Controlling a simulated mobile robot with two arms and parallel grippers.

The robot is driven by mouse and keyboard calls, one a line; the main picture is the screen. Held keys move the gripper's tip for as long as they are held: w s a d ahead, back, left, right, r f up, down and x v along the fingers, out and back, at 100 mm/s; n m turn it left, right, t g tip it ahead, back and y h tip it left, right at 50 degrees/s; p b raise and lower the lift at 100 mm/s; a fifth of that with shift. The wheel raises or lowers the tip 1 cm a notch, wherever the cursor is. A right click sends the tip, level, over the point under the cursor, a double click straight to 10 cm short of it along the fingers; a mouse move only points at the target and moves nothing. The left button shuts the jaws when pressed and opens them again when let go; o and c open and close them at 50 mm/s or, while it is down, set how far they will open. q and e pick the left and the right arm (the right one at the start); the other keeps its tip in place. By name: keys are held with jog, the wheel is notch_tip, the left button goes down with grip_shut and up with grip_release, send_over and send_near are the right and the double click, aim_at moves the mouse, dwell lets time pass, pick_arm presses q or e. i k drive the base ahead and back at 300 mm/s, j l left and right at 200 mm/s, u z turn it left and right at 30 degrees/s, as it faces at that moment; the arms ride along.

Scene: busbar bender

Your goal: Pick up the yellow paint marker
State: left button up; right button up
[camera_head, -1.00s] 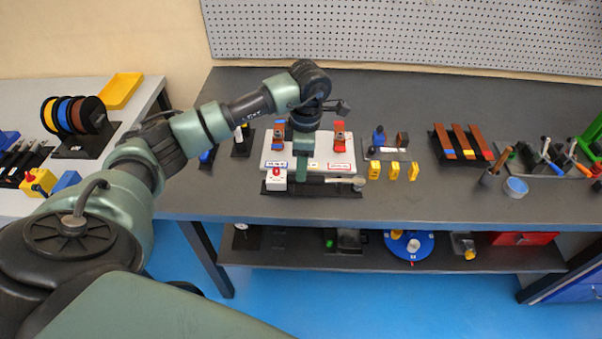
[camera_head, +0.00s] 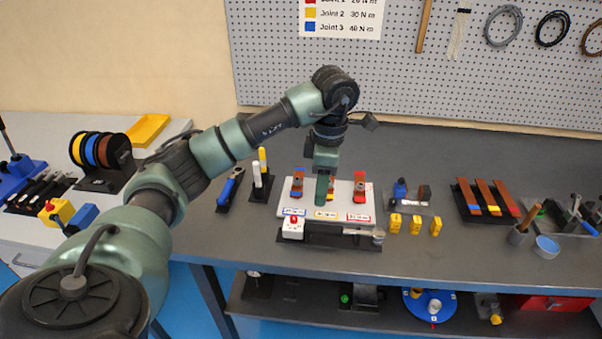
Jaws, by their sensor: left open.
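The yellow paint marker (camera_head: 262,158) stands upright in a dark holder (camera_head: 257,193) on the grey bench, just behind a white marker (camera_head: 256,176). My left gripper (camera_head: 323,196) points down over the white board (camera_head: 338,198), to the right of the markers and clear of them. It holds nothing that I can see. My left forearm passes just left of and above the yellow marker. My right gripper is out of view.
A blue-handled tool (camera_head: 230,188) lies left of the markers. Yellow blocks (camera_head: 415,224) and copper bars (camera_head: 487,197) are to the right. A pegboard (camera_head: 420,80) rises behind.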

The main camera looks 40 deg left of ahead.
aim_at(263, 168)
jog(key=u, duration=1.45)
